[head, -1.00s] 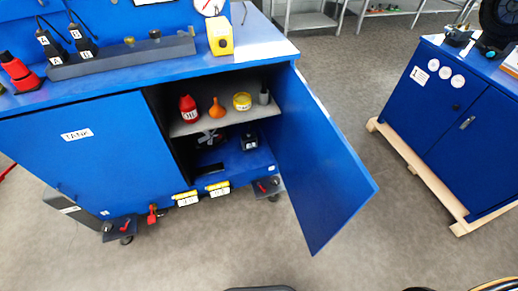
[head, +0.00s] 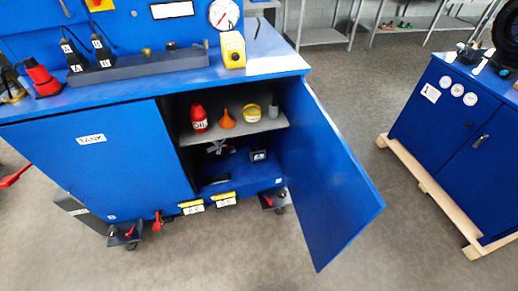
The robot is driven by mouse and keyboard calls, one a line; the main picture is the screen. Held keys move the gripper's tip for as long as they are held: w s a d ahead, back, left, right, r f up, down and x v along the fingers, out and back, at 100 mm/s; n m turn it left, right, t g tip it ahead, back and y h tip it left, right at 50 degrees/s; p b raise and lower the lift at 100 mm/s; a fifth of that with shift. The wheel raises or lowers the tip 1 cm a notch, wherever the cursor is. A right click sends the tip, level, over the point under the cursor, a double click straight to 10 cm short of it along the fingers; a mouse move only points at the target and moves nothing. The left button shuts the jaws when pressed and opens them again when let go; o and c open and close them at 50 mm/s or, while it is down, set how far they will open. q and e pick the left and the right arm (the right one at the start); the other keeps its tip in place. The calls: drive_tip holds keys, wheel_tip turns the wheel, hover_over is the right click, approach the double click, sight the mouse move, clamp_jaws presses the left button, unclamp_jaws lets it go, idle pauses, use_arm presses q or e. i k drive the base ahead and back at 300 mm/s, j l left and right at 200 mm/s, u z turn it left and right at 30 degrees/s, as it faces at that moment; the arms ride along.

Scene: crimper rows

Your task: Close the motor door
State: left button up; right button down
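The motor door is most likely the open blue door (head: 325,170) on the right side of the blue cabinet (head: 80,205); no label shows on the face I see. It is hinged at the cabinet's right edge and swung wide outward toward me. The compartment behind it holds a red bottle (head: 199,118), an orange funnel (head: 225,119) and a yellow tin (head: 251,113) on a shelf, with dark parts below. The left door, labelled TANK (head: 91,139), is shut. Neither of my grippers is in view.
A second blue cabinet (head: 440,140) on a wooden pallet base (head: 430,190) stands at the right. Grey floor (head: 400,250) lies free between it and the open door. Casters and yellow-labelled parts (head: 223,199) sit at the cabinet's lower edge. Grey metal tables stand behind.

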sight(335, 199)
drive_tip(key=i+l+u, duration=0.1)
drive_tip(key=l+u, duration=0.25)
drive_tip(key=l, duration=0.5)
drive_tip(key=l+u, duration=0.3)
drive_tip(key=l, duration=0.5)
drive_tip(key=k+l+u, duration=0.1)
drive_tip(key=l+u, duration=0.25)
drive_tip(key=l, duration=0.5)
